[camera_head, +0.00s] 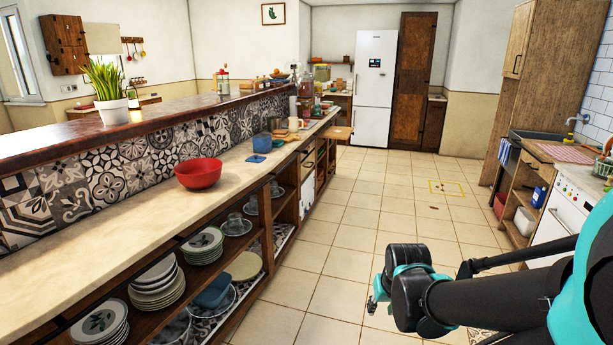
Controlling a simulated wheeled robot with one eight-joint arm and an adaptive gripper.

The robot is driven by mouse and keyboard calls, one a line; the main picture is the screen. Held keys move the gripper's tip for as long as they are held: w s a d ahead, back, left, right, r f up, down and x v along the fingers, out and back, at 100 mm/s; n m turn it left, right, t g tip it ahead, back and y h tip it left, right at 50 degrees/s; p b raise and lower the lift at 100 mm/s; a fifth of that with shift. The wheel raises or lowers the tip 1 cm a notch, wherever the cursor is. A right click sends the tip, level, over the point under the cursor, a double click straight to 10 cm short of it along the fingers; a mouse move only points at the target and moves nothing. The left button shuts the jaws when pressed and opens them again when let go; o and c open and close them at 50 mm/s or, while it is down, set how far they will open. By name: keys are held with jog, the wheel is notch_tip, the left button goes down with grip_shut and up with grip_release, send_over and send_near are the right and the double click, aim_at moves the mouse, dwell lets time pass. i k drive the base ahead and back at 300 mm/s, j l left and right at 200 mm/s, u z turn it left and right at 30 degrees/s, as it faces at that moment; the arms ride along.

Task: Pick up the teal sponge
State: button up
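I cannot single out the teal sponge with certainty. A blue-teal block (214,291) lies on the open shelf under the long counter, by a glass dish at lower centre-left. A small flat blue piece (256,158) lies on the counter top, beyond the red bowl. My gripper (373,305) shows at the end of my black and teal arm at lower right, over the floor and apart from both. Its fingers are small and mostly hidden by the arm, so I cannot tell whether it is open.
The long counter (100,240) runs along the left, with a red bowl (198,173) on top. Stacked plates (157,285) and glassware fill the shelves below. A white oven (562,215) and a sink unit line the right.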

aim_at(277, 143)
jog(key=i, duration=1.95)
